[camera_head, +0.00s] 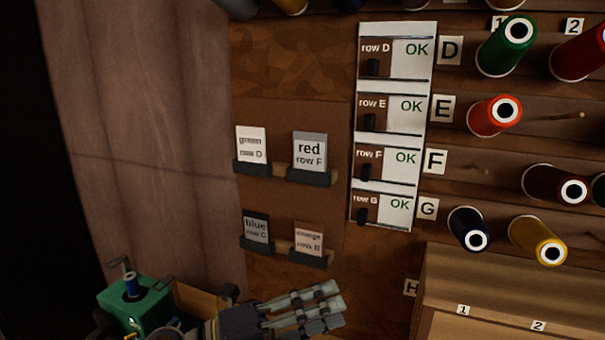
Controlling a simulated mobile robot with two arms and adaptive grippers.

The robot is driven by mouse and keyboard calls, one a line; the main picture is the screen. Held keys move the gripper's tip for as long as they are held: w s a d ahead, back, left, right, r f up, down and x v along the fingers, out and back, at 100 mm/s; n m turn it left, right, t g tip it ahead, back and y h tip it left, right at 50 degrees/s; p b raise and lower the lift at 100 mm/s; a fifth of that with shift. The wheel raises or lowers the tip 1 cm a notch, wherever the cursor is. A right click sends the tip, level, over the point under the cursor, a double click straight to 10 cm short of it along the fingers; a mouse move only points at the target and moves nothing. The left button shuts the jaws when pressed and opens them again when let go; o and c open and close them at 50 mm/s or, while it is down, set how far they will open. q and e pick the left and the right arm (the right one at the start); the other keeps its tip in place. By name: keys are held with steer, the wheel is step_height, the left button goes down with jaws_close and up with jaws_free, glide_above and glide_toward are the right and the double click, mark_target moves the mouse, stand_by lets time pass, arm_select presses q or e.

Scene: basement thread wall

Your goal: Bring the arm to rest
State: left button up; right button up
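My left gripper (338,304) is at the bottom middle, in front of the brown wall and below the card holders. Its grey fingers stretch to the right, straight and a little apart, with nothing seen between them. It touches nothing that I can make out. My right gripper is not in view.
A thread rack (510,95) with coloured spools fills the right. A row panel (397,85) shows OK at rows D to G. Small cards sit in holders (310,176) on the wall. A green box (135,306) is at lower left; a wooden cabinet (510,275) is at lower right.

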arm_select(q)
steer(key=w+a+n+t+y, duration=0.6)
steer(key=a+n+t+y, duration=0.6)
steer(key=n, duration=0.8)
steer(key=s+a+f+n+g+y, duration=0.1)
steer(key=s+a+f+n+y, duration=0.1)
steer(key=a+f+n, duration=0.3)
steer(key=s+a+f+n+g+y, duration=0.1)
steer(key=s+a+f+n+y, duration=0.15)
steer(key=f, duration=0.55)
steer(key=s+a+f+n+g+y, duration=0.1)
steer(key=a+f+n+g+y, duration=0.1)
steer(key=f+n+y, duration=0.3)
steer(key=s+a+f+n+g+h, duration=0.1)
steer(key=s+f+g, duration=0.5)
steer(key=s, duration=0.5)
steer(key=s+a+f+n+g+h, duration=0.1)
steer(key=s+f+g+h, duration=0.15)
steer(key=s+f, duration=0.7)
steer(key=s+f+g+y, duration=0.1)
steer(key=s+f+g, duration=0.2)
steer(key=f, duration=2.2)
steer(key=s+a+f, duration=0.3)
steer(key=s+f, duration=1.4)
steer(key=shift+g, duration=0.35)
steer(key=shift+r+m, duration=0.1)
steer(key=shift+m, duration=0.15)
